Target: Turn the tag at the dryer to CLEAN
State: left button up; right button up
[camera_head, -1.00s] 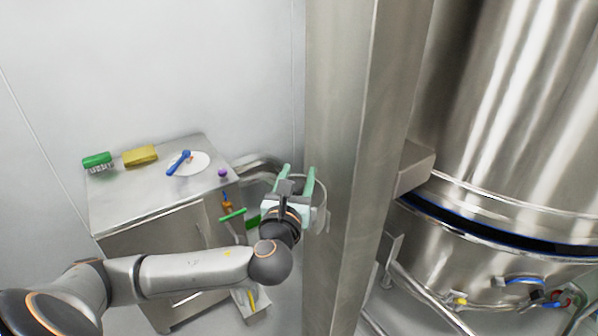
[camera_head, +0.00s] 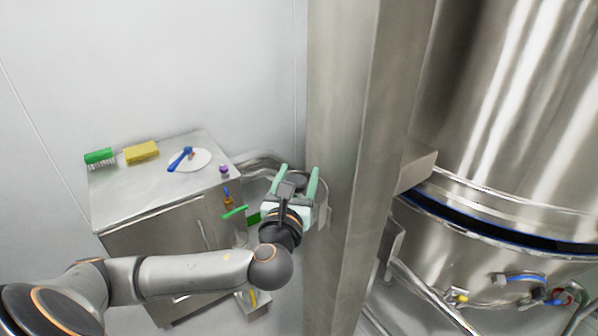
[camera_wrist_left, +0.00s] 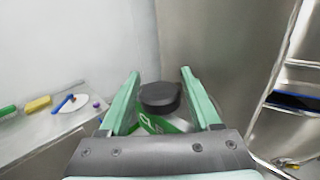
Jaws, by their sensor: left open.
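My left gripper (camera_head: 299,170) is open, its two pale green fingers pointing away from me beside the steel column. In the left wrist view the fingers (camera_wrist_left: 160,75) stand on either side of a black round cap (camera_wrist_left: 160,95). Below the cap is a green and white tag (camera_wrist_left: 155,124) with partly hidden lettering that seems to begin with "CL". The cap and my gripper's body cover the rest of it. I cannot tell whether the fingers touch anything. The large steel vessel (camera_head: 510,120), likely the dryer, stands at the right. My right gripper is not in view.
A steel cabinet (camera_head: 120,208) stands at the left with a green brush (camera_head: 100,157), a yellow sponge (camera_head: 141,152), a white plate (camera_head: 200,160) with a blue utensil, and a purple knob on top. A tall steel column (camera_head: 345,200) stands close right of my gripper.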

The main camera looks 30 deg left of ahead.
pick_arm(q)
jog(key=v, duration=1)
jog(key=shift+s, duration=0.25)
jog(key=shift+d, duration=0.2)
